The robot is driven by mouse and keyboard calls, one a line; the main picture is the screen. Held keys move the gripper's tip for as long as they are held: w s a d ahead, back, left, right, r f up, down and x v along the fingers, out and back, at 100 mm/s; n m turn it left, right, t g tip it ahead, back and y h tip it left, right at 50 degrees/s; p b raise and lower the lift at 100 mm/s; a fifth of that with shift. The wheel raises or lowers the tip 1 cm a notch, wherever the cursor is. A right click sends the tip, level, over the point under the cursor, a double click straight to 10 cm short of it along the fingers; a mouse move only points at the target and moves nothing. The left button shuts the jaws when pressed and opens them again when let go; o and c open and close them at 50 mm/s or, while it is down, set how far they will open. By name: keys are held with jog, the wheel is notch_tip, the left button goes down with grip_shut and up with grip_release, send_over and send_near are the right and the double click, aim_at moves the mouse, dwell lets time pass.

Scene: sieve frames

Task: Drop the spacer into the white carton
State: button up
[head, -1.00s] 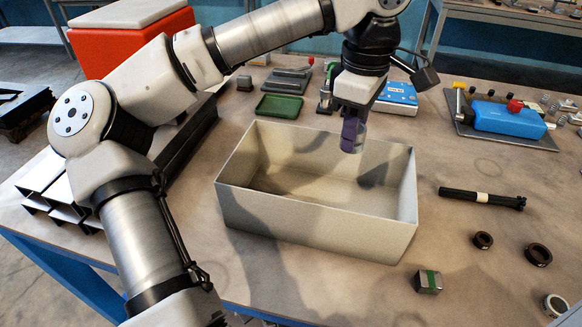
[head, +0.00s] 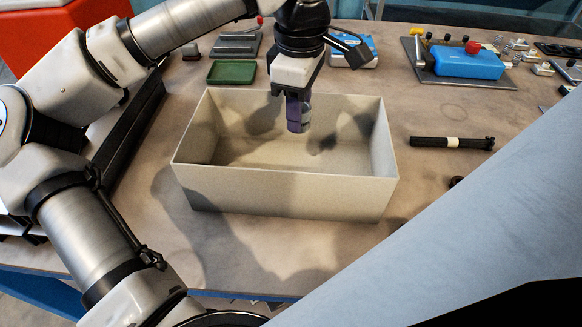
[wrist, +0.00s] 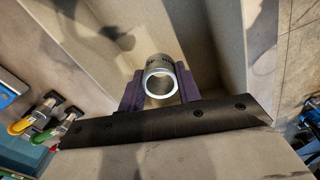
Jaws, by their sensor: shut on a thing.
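The white carton (head: 285,187) is an open box standing on the table in the head view. My gripper (head: 297,125) hangs over the carton's opening, with its purple fingers pointing down. In the wrist view my gripper (wrist: 160,90) is shut on the spacer (wrist: 161,70), a short metallic ring with a bright rim and a hollow middle. In the head view only a small grey part of the spacer (head: 306,112) shows beside the fingers. The carton's walls (wrist: 215,35) show around the spacer in the wrist view.
A green tray (head: 231,71) and a grey block-shaped fixture (head: 236,45) lie behind the carton. A black rod with a white band (head: 452,142) lies to its right. A blue device (head: 467,62) stands at the back right. A large pale surface covers the lower right of the head view.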

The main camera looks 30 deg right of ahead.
jog(key=shift+f, duration=0.2)
jog(key=o, duration=1.1)
jog(key=shift+o, duration=0.2)
jog(key=shift+r, duration=0.1)
notch_tip(320, 180, up, 14)
jog(key=shift+f+b, duration=0.2)
jog(key=shift+b, duration=0.1)
